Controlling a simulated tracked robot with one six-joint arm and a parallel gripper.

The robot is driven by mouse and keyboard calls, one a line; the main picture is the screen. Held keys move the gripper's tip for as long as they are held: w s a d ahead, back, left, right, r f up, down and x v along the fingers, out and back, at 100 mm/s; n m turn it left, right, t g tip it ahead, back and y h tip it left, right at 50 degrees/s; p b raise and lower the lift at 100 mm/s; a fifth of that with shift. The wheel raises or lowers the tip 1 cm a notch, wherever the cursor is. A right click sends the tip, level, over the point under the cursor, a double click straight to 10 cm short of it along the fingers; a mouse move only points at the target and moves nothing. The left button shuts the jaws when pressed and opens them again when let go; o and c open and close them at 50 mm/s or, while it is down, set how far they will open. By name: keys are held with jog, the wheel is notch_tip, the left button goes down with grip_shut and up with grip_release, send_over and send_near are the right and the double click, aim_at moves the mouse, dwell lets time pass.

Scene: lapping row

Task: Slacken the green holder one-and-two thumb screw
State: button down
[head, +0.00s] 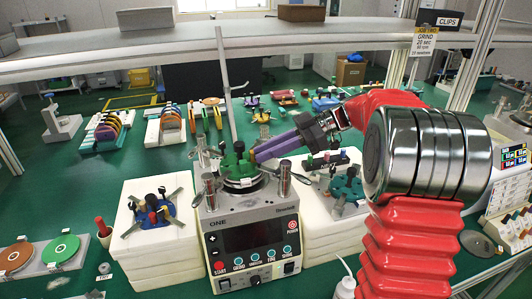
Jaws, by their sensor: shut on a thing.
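The green holder (232,162) sits upright on the round plate of the lapping machine marked ONE (252,238), in the middle of the head view. My gripper (256,154), with purple fingers, reaches in from the right. Its tips are at the right side of the green holder and are shut on a small part there, which looks like its thumb screw. The fingers hide that screw, so I cannot see how far it is turned.
Metal posts (285,178) stand around the plate, and a tall pale rod (225,80) rises behind it. A blue holder (154,211) rests on the white block at left, a teal one (346,186) at right. A grey shelf (130,50) spans above. Coloured discs stand in racks behind.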

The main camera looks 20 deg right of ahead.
jog(key=shift+w+n+g, duration=0.25)
jog(key=shift+n+g, duration=1.05)
jog(key=shift+g, duration=0.2)
jog(key=c, duration=1.9)
grip_release()
jog(key=shift+c, duration=0.2)
